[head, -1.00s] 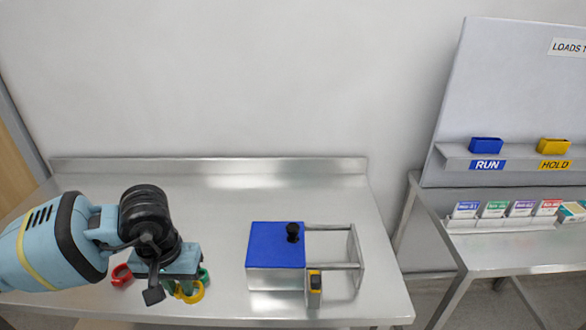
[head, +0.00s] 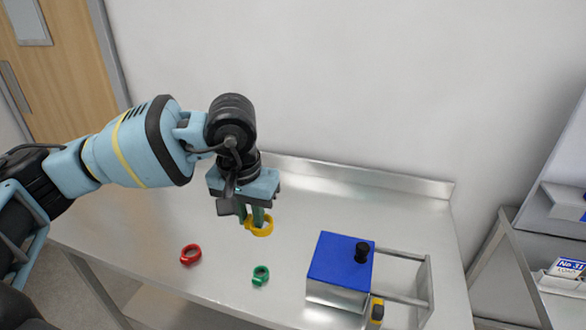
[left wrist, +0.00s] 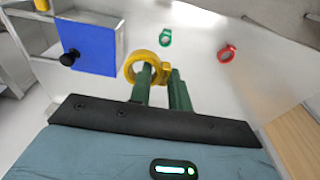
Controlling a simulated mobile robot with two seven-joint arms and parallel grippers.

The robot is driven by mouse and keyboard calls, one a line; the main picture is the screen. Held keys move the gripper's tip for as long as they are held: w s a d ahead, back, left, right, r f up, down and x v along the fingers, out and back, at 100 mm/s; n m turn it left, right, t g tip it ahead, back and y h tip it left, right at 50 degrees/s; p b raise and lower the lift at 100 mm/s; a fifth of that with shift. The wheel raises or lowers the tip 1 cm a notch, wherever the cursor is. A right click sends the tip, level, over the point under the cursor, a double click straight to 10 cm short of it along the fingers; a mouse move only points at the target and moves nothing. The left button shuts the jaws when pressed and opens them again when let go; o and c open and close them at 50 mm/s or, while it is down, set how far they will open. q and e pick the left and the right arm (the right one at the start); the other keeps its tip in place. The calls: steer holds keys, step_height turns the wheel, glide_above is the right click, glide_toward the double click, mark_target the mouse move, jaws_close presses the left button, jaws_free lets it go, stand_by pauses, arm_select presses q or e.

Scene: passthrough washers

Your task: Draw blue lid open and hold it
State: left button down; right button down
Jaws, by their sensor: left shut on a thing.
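A box with a blue lid (head: 340,262) and a black knob (head: 362,250) stands on the steel table. The lid lies over the box, and rails extend from the box's right side. The lid (left wrist: 95,45) and knob (left wrist: 69,58) also show in the left wrist view. My left gripper (head: 258,219) is to the left of the box and behind it. Its green fingers (left wrist: 161,88) are shut on the tab of a yellow ring (head: 263,229), which appears held above the table. The ring's loop (left wrist: 140,67) shows past the fingers. My right gripper is out of view.
A red ring (head: 190,254) and a green ring (head: 261,275) lie on the table (head: 225,294) left of the box. A yellow-and-black block (head: 377,310) is at the box's front right. A raised back edge (head: 370,178) runs along the wall.

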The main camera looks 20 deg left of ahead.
arm_select(q)
steer(key=w+d+f, duration=0.2)
steer(key=w+d, duration=0.8)
steer(key=d, duration=0.2)
steer(key=shift+d+f, duration=0.2)
steer(key=shift+f, duration=0.15)
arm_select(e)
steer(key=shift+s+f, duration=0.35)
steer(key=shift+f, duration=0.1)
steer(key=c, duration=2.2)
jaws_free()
